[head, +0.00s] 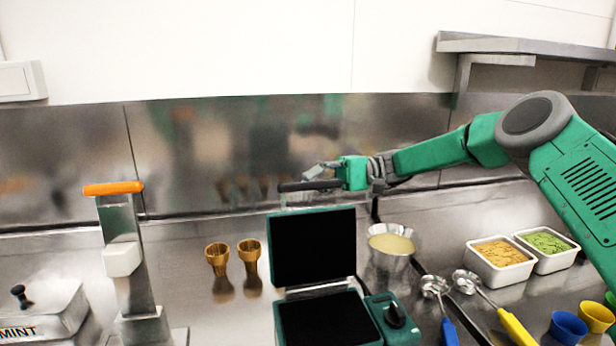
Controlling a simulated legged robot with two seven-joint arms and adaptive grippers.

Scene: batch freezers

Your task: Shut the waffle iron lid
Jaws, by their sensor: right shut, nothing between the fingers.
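The waffle iron stands on the steel counter in the lower middle of the head view. Its dark green-rimmed lid (313,248) is raised, close to upright, above the black lower plate (327,319). A green box with a black knob (394,315) sits at its right side. My right gripper (284,188) is shut and empty, just above and behind the lid's top edge, reaching in from the right. I cannot tell whether it touches the lid. The left gripper is not in view.
Two brown cones (218,259) stand left of the iron, near an orange-handled press (113,188). To the right are a bowl of batter (391,240), two scoops (436,287), two white tubs (499,262) and small cups (568,328). A steel shelf (520,46) hangs upper right.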

